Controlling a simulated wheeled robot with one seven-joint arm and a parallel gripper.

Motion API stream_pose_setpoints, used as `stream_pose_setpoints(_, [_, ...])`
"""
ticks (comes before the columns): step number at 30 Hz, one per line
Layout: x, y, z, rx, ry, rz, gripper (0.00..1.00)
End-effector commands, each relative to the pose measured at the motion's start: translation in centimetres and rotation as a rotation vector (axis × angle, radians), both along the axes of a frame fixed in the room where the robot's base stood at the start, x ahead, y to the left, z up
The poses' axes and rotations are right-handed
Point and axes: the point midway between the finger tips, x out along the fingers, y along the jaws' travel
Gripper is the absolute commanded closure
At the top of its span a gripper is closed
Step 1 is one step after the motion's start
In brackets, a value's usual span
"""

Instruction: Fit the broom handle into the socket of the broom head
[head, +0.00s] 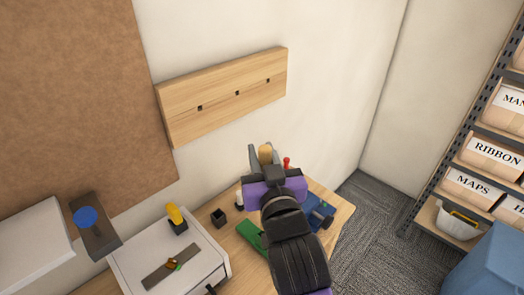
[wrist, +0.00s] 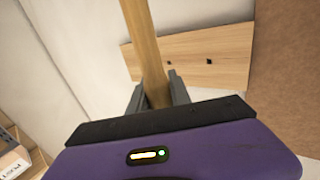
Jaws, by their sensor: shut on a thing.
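The wooden broom handle (wrist: 142,45) is between the fingers of my gripper (wrist: 157,94). In the wrist view it runs up out of the top of the picture, leaning slightly. In the head view only a short, light-brown end of the handle (head: 265,151) shows between the fingers of my gripper (head: 265,158), above the wooden table. My gripper is shut on the handle. I cannot pick out the broom head or its socket for certain. A blue item (head: 320,212) and a green item (head: 250,234) lie on the table, partly hidden by my arm.
A wooden board (head: 220,95) with three dark holes is on the wall behind. A white cabinet (head: 215,262) holds a yellow-topped item (head: 175,215) and a flat bar. A small black block (head: 219,218) and a red-topped item (head: 286,162) are near my gripper. Shelving (head: 450,185) stands right.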

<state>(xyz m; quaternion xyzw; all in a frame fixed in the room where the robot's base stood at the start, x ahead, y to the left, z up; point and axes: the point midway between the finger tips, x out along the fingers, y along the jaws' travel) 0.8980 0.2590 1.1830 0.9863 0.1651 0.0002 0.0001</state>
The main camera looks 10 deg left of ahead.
Motion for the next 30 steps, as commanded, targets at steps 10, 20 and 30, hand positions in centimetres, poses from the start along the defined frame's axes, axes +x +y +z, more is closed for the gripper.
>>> stream_pose_setpoints(10, [0.0,-0.01,-1.71,0.0,-0.001,0.0,1.0])
stream_pose_setpoints(20, [0.01,-0.02,-1.67,0.0,0.0,0.0,1.0])
stream_pose_setpoints(30, [0.0,-0.03,-1.67,0.0,0.0,0.0,1.0])
